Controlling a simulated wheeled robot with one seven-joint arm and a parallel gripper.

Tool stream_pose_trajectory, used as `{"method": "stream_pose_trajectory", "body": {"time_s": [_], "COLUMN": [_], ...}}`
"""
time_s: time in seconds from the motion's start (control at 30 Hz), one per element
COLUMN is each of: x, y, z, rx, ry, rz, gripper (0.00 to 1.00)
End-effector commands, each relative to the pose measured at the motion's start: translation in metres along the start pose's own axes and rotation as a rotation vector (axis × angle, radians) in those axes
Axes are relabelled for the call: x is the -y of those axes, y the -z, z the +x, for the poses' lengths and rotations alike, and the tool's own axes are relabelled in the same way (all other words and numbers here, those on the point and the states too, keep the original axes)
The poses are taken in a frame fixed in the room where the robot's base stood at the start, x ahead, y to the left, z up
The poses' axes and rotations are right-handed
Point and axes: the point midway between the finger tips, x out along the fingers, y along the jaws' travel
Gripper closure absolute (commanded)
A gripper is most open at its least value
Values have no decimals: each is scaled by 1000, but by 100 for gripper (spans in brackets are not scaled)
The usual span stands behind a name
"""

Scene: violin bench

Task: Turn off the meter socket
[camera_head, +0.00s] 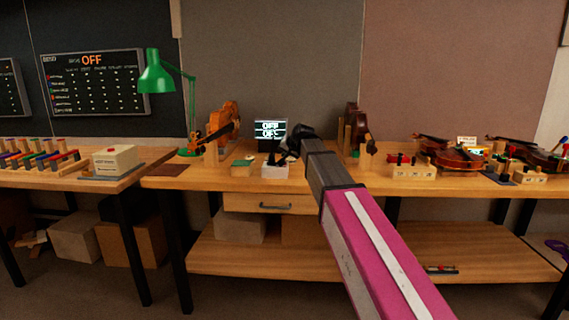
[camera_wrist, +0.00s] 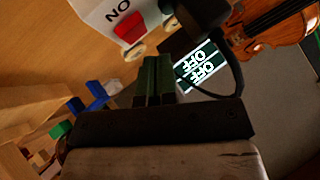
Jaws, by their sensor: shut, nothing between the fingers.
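The meter socket looks to be the small white box (camera_head: 274,171) on the bench, just below my gripper (camera_head: 286,153) in the head view. In the wrist view the white box (camera_wrist: 98,14) is at the top, with an upside-down "ON" label and a red switch (camera_wrist: 130,29). A black plug-like part with a cable (camera_wrist: 205,12) is beside it. My gripper (camera_wrist: 154,62) is shut and empty, its tips close to the switch; contact cannot be told. A dark display (camera_head: 270,129) behind reads OFF on two lines; it also shows in the wrist view (camera_wrist: 200,66).
A violin (camera_head: 225,121) stands left of the display and another instrument (camera_head: 355,122) right of it. A green lamp (camera_head: 156,78) is at the left end. A small green-topped block (camera_head: 243,162) sits near the white box. More violins (camera_head: 460,157) lie at the right.

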Motion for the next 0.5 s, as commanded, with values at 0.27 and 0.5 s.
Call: {"method": "stream_pose_trajectory", "body": {"time_s": [0.27,0.5], "x": [1,4], "y": [1,4], "z": [-1,-5], "rx": [1,0], "ry": [0,0], "rz": [0,0], "gripper": [100,100]}}
